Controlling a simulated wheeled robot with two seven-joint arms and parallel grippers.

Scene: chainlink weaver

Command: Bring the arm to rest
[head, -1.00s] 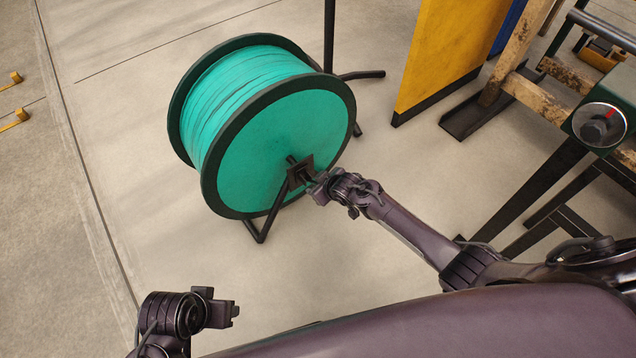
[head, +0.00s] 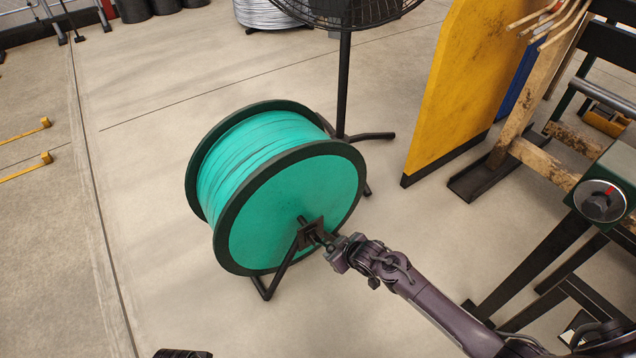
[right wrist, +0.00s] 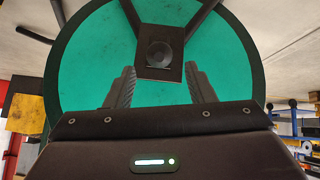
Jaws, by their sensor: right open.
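My right gripper (head: 337,252) reaches in from the lower right in the head view, close to the hub of a large teal spool. In the right wrist view its two fingers (right wrist: 160,88) stand apart with nothing between them. The spool's dark square hub plate and axle end (right wrist: 160,52) lie just beyond the fingertips. I cannot tell whether the fingers touch it. Only a dark piece of my left arm (head: 182,354) shows at the bottom edge of the head view; its gripper is out of sight.
The teal spool (head: 290,210) stands on a black frame (head: 282,265). A black fan stand (head: 343,90) is behind it. A yellow panel (head: 465,85) and a machine with a grey dial (head: 600,202) stand to the right.

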